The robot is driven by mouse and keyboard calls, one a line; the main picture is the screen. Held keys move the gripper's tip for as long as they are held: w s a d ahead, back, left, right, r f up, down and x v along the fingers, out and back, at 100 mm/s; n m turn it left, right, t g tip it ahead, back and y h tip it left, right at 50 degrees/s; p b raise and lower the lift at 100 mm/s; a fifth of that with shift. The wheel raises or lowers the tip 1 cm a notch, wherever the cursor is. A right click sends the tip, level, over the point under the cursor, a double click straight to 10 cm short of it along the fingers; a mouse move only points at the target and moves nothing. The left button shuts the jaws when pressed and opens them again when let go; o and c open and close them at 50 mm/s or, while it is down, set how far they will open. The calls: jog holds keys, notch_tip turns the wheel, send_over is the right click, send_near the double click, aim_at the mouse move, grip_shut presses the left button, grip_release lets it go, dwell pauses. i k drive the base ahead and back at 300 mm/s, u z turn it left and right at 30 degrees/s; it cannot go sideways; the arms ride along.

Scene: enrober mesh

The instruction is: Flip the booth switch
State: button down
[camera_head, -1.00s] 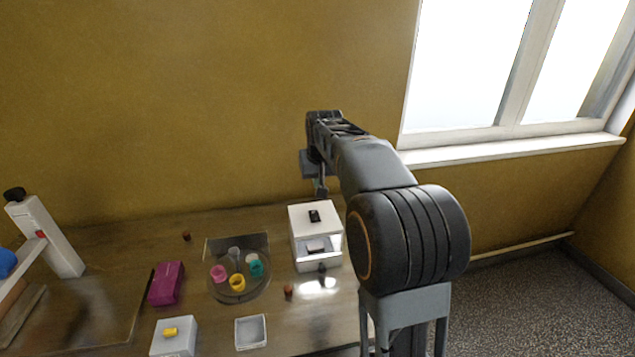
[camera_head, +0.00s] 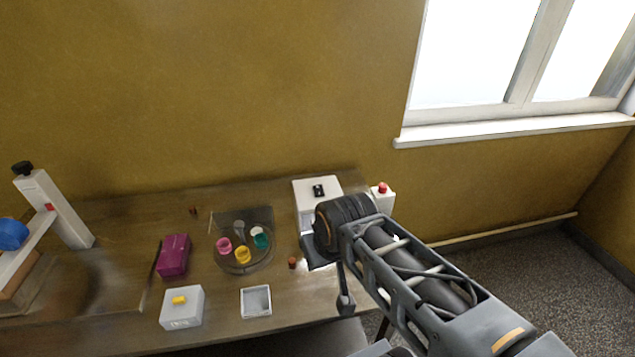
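The white booth (camera_head: 305,187) stands at the back right of the table. A small black switch (camera_head: 318,190) sits on its top face; which way it is set is too small to tell. My arm comes in from the lower right and covers the booth's lower front and right side. The part that seems to be my gripper (camera_head: 345,304) hangs below the arm's black joint, in front of the booth and apart from the switch. Its fingers are too small and dark to tell open from shut.
A white box with a red button (camera_head: 382,187) stands right of the booth. Left are a round tray (camera_head: 226,262) of coloured cups, a magenta box (camera_head: 173,256), a grey box with a yellow top piece (camera_head: 182,308) and a square dish (camera_head: 256,301). The wall (camera_head: 230,90) is behind.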

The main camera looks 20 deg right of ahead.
aim_at(319, 190)
jog(key=k, duration=1.35)
jog(key=u, duration=0.6)
jog(key=i, duration=1.2)
jog(key=z, duration=0.6)
jog(key=i, duration=0.4)
jog(key=z, duration=0.35)
